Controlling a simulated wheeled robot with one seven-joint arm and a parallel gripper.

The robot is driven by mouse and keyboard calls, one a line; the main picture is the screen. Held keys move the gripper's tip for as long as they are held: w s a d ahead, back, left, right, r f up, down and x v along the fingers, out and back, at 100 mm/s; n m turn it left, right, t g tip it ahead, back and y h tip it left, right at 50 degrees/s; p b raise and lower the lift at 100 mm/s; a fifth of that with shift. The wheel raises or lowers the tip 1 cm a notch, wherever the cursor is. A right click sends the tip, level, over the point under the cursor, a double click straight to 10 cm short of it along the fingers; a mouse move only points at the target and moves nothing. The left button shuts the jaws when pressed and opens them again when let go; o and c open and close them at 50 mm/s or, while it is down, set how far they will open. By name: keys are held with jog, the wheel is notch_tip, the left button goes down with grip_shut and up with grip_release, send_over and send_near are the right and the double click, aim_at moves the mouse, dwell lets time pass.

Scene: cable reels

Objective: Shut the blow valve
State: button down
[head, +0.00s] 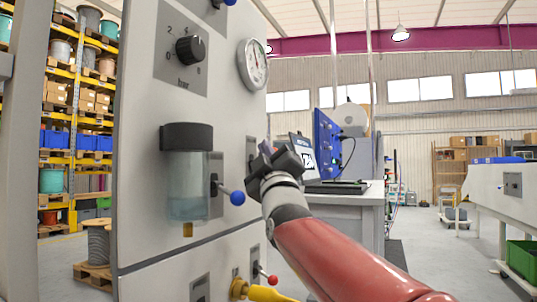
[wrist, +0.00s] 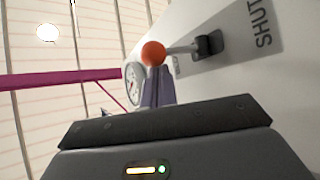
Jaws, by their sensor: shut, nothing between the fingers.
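A lever with an orange ball end (wrist: 153,53) sticks out from the panel in the wrist view, on a dark pivot (wrist: 208,45). The word SHUT is printed on its label plate (wrist: 262,28), beside the pivot. My gripper (head: 265,150) is closed and empty, close to the panel's right part. Its fingers also show in the wrist view (wrist: 158,88), with their tips right at the ball; I cannot tell whether they touch it. In the head view my gripper hides this lever, and only part of a label plate (head: 250,150) shows. Which valve it is cannot be read.
The panel (head: 135,215) also carries a pressure gauge (head: 253,64), a black dial (head: 190,49), a clear bowl (head: 188,185), a blue-ball lever (head: 237,198), a red-ball lever (head: 272,280) and a yellow handle (head: 265,293). A workbench (head: 345,200) stands behind my arm.

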jog(key=shift+f, duration=0.1)
dwell(0.3)
jog(key=shift+f+m+t+h+b, duration=0.1)
jog(key=shift+m+t+h+b, duration=0.2)
jog(key=shift+m+h+b, duration=0.15)
jog(key=shift+d+f+m+t+h+b, duration=0.1)
jog(key=shift+f+m+t+h+b, duration=0.1)
jog(key=shift+m+t+h+b, duration=0.35)
jog(key=shift+f+m+t+h+b, duration=0.15)
jog(key=shift+m+t+h+b, duration=0.15)
jog(key=shift+m+h, duration=0.4)
jog(key=m+h+b, duration=0.1)
jog(key=m, duration=0.1)
jog(key=f+m+t+h+b, duration=0.1)
jog(key=m+h, duration=0.1)
jog(key=f+m+h+b, duration=0.1)
jog(key=m+h, duration=0.1)
jog(key=shift+d+f+t, duration=0.1)
jog(key=shift+d+t, duration=0.1)
jog(key=shift+t, duration=0.05)
jog(key=shift+s, duration=0.1)
jog(key=b+v, duration=0.2)
jog(key=v, duration=0.5)
jog(key=shift+s+f+b, duration=0.25)
jog(key=shift+f+b, duration=0.05)
jog(key=shift+b, duration=0.1)
